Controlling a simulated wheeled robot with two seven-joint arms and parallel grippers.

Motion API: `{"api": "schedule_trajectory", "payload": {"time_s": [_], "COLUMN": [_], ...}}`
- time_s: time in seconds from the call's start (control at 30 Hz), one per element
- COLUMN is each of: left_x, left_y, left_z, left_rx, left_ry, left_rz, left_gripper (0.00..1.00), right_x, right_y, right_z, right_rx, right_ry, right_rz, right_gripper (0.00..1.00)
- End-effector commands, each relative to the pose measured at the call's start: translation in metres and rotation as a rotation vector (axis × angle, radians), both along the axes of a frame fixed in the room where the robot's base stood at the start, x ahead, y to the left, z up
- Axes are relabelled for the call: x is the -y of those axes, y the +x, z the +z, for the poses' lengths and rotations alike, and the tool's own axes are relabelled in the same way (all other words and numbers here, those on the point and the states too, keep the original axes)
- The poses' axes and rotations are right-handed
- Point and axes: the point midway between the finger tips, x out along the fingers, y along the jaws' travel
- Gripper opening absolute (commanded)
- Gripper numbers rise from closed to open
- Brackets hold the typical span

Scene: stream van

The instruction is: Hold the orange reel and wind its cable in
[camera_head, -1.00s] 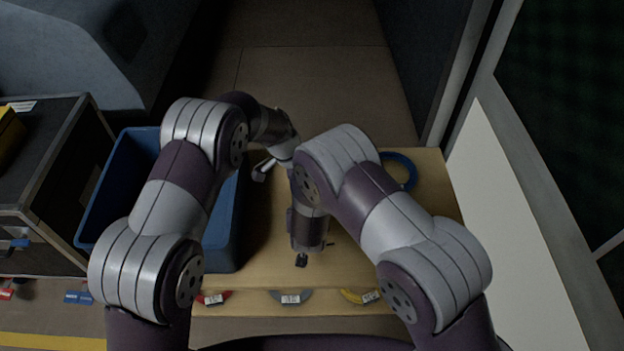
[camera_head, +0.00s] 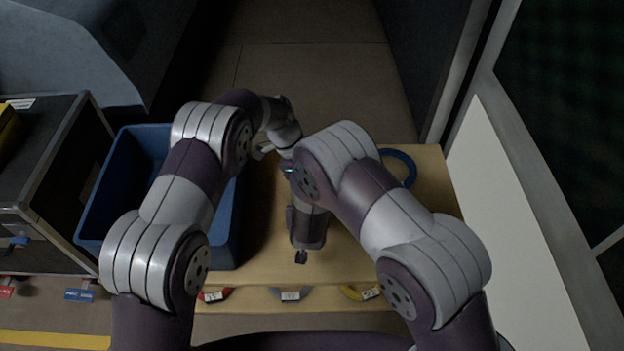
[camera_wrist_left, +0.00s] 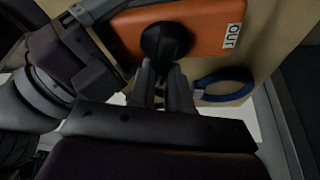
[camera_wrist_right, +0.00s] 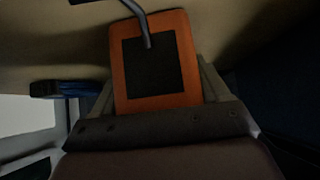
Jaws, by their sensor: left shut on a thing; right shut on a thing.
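The orange reel (camera_wrist_left: 200,28) shows in the left wrist view with an "OUT" label and a black round knob (camera_wrist_left: 166,40) on it. My left gripper (camera_wrist_left: 164,75) is shut at this knob; the exact contact is dark. In the right wrist view the reel (camera_wrist_right: 122,75) has a dark square face and a bent grey crank rod (camera_wrist_right: 138,14). My right gripper (camera_wrist_right: 157,95) is shut on the reel body, a finger on each side. In the head view the reel is hidden behind my arms. I cannot make out its cable.
A blue cable coil (camera_head: 408,162) lies on the wooden table (camera_head: 262,225), at the back right. Red, grey (camera_head: 290,294) and yellow (camera_head: 360,293) labelled pieces line the table's front edge. A dark case stands far left.

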Motion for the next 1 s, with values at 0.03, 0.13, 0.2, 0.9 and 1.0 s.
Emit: {"api": "schedule_trajectory", "payload": {"time_s": [0.03, 0.13, 0.2, 0.9, 1.0], "left_x": [-0.0012, -0.0012, -0.0013, -0.0003, -0.0001], "left_y": [0.0005, 0.0007, 0.0007, 0.0004, 0.0014], "left_z": [-0.0005, -0.0005, -0.0005, 0.0002, 0.0005], "left_rx": [0.002, 0.003, 0.002, 0.001, 0.002], "left_ry": [0.001, 0.002, 0.002, 0.001, 0.002], "left_rz": [-0.001, -0.001, -0.001, 0.012, 0.115], "left_gripper": [0.0, 0.0, 0.0, 0.44, 0.44], "right_x": [0.0005, 0.0005, 0.0006, -0.0001, -0.0002], "right_y": [0.0004, 0.0004, 0.0004, 0.0005, 0.0006], "right_z": [0.0007, 0.0007, 0.0006, 0.0008, 0.0008], "right_rx": [0.002, 0.002, 0.002, 0.002, 0.002], "right_ry": [0.001, 0.001, 0.001, 0.001, 0.001], "right_rz": [-0.004, -0.004, -0.004, -0.001, -0.001], "right_gripper": [0.38, 0.38, 0.38, 0.38, 0.38]}}
